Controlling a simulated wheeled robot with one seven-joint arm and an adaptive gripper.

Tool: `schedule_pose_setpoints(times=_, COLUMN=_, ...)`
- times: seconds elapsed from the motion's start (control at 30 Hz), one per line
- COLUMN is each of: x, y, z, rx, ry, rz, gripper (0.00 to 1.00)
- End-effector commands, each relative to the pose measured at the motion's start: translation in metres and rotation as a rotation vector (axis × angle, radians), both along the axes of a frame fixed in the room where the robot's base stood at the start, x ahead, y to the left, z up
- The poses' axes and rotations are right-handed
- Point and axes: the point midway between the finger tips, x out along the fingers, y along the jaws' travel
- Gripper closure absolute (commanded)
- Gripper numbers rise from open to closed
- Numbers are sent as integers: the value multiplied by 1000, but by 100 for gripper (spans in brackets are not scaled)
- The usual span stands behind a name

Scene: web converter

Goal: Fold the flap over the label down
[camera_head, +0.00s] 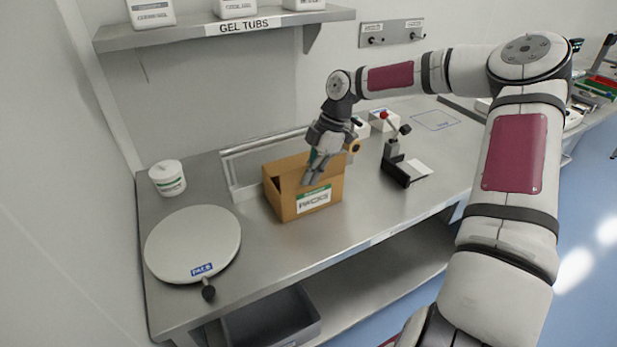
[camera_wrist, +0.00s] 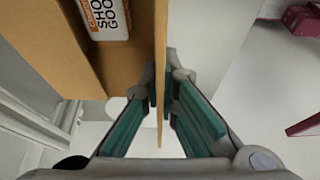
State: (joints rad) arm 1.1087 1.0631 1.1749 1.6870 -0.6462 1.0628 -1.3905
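An open cardboard box (camera_head: 284,212) stands on the steel bench. Its front wall bears a white and green label (camera_head: 313,200). My gripper (camera_head: 313,178) is at the box's top front edge, above the label. In the wrist view, a thin upright cardboard flap (camera_wrist: 160,40) runs edge-on between my gripper's teal-padded fingers (camera_wrist: 160,88). The fingertips are close together and appear to pinch it from both sides. A white item with orange print (camera_wrist: 105,14) shows left of the flap. In the head view, the fingers partly hide the box opening.
A round white plate with a dark knob (camera_head: 193,245) and a white tub (camera_head: 167,178) are left of the box. A metal rail (camera_head: 250,145) runs behind it. A black lever fixture (camera_head: 397,165) stands to the right. A shelf (camera_head: 222,29) hangs above.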

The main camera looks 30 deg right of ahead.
Motion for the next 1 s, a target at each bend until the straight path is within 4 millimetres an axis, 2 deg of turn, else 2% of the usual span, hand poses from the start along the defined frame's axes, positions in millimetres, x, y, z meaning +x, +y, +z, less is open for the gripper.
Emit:
schedule_pose_setpoints(times=0.03, x=7, y=0, z=-3, rx=-4, ry=35, rz=1, gripper=100)
schedule_pose_setpoints(times=0.4, x=20, y=1, z=-8, rx=-4, ry=384, rz=1, gripper=100)
schedule_pose_setpoints(times=0.7, x=25, y=1, z=-12, rx=-2, ry=647, rz=0, gripper=100)
schedule_pose_setpoints(times=1.0, x=27, y=0, z=-13, rx=-3, ry=826, rz=0, gripper=100)
